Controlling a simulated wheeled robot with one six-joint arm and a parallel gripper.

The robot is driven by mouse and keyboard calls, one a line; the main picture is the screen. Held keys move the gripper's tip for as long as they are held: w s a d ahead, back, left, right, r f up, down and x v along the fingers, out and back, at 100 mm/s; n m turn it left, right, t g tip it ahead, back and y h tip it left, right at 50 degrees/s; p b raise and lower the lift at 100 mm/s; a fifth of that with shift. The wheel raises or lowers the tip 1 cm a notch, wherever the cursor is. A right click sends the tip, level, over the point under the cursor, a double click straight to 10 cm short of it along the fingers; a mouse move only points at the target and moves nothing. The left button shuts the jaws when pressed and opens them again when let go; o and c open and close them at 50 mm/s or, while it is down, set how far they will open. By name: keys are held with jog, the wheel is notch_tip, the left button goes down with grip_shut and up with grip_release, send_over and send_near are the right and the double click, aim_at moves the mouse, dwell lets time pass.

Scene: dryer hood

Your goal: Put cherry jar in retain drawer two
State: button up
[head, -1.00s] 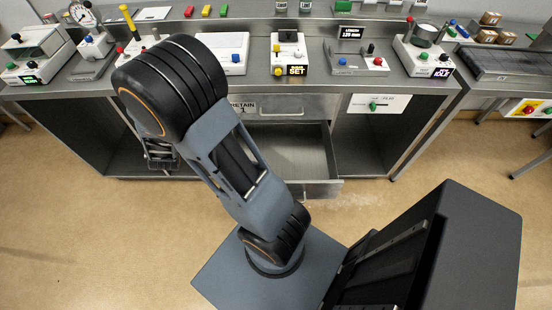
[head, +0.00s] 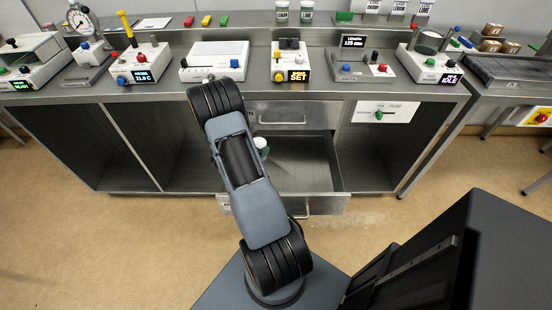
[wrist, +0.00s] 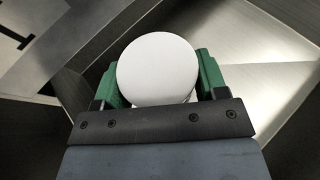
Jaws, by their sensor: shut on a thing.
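My gripper (wrist: 160,76) has green-padded fingers, shut on both sides of a jar with a round white lid (wrist: 158,66). I see the lid from above; it hides most of the jar's body and contents. In the head view the jar (head: 261,142) shows just right of my arm, over the left part of an open lower drawer (head: 318,165). The drawer's bare metal interior also shows in the wrist view (wrist: 262,62). The drawer's visible floor is empty. Its front label is mostly hidden by my arm.
A shut upper drawer (head: 295,115) sits above the open one, under the steel worktop (head: 215,93). Several instruments stand on the worktop, including a white SET unit (head: 290,66). Two lidded jars (head: 294,12) stand on the back shelf. Open dark bays flank the drawers.

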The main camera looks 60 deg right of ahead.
jog(key=shift+s+d+f, duration=0.4)
jog(key=shift+d+f, duration=0.95)
jog(key=shift+f, duration=0.4)
jog(key=shift+s+d+f, duration=0.35)
jog(key=shift+d+f, duration=1)
jog(key=shift+f, duration=0.45)
jog(key=shift+s+d+f, duration=0.4)
jog(key=shift+d+f, duration=0.95)
jog(key=shift+f, duration=0.4)
jog(key=shift+f+b, duration=0.15)
jog(key=shift+b, duration=0.15)
jog(key=o, duration=1)
